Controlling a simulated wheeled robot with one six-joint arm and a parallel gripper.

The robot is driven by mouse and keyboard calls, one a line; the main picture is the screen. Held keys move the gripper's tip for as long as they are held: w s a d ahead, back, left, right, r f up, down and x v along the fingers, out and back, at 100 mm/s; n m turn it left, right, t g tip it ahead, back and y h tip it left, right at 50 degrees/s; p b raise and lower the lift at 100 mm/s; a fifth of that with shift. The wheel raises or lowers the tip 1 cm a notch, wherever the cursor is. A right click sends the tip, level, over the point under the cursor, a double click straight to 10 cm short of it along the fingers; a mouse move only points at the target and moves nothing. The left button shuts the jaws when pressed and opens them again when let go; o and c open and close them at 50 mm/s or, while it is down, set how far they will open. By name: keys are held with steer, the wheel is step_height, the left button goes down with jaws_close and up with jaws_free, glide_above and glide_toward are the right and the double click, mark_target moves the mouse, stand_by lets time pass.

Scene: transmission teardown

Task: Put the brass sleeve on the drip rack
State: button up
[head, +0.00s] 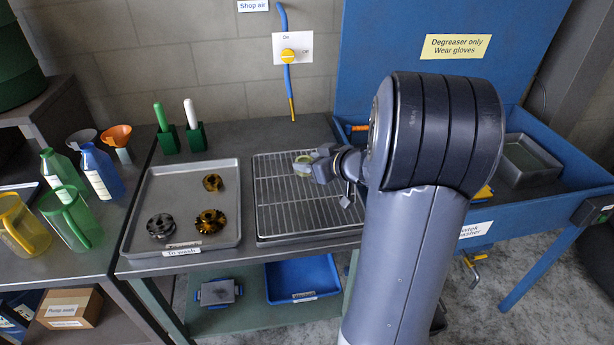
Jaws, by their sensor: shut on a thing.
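The drip rack (285,208), a wire grid in a shallow metal tray, lies on the bench in the middle of the head view. My gripper (309,162) is over the rear part of the rack, reaching in from the right. It is shut on the brass sleeve (302,157), a small pale yellowish ring at its tip. The sleeve is small in the picture, and I cannot tell whether it touches the wires or hangs above them. My arm hides the right side of the rack.
Left of the rack, a grey tray (228,170) labelled "To wash" holds a dark gear (160,226) and two brass-coloured parts (210,221). Green brush holders (196,138) stand behind it. The blue washer (550,205) is at the right.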

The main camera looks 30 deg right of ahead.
steer(key=shift+f, duration=2.15)
steer(key=shift+f, duration=0.15)
steer(key=o, duration=1.3)
steer(key=shift+s+r, duration=0.1)
steer(key=shift+r, duration=0.15)
steer(key=b+v, duration=0.2)
steer(key=v, duration=0.9)
steer(key=shift+s+r, duration=0.1)
steer(key=shift+s, duration=0.3)
